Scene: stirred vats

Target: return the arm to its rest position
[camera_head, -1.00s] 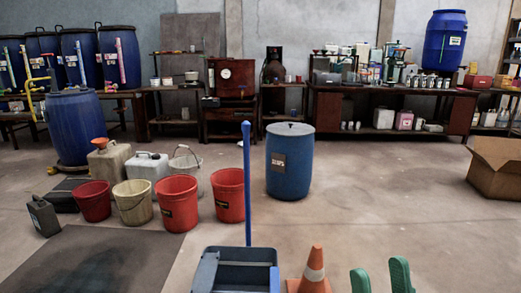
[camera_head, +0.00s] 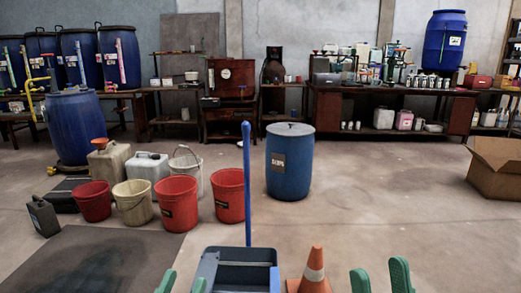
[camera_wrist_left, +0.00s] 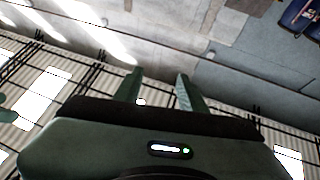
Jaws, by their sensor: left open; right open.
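My left gripper (camera_head: 182,283) shows only its two green fingertips at the bottom edge of the head view, left of the blue mop bucket. They are apart with nothing between them. In the left wrist view my left gripper (camera_wrist_left: 160,92) is open and empty, its fingers set against the wall and roof of the hall. My right gripper (camera_head: 380,277) shows two green fingers at the bottom edge, right of the orange cone. It is open and empty. The rest of both arms is out of the head view.
A blue mop bucket (camera_head: 236,275) with an upright blue handle and an orange cone (camera_head: 313,271) stand close between the grippers. Red buckets (camera_head: 177,204), jerrycans and a blue SLOPS drum (camera_head: 289,163) stand beyond. A cardboard box (camera_head: 497,170) is at right. Floor at centre right is clear.

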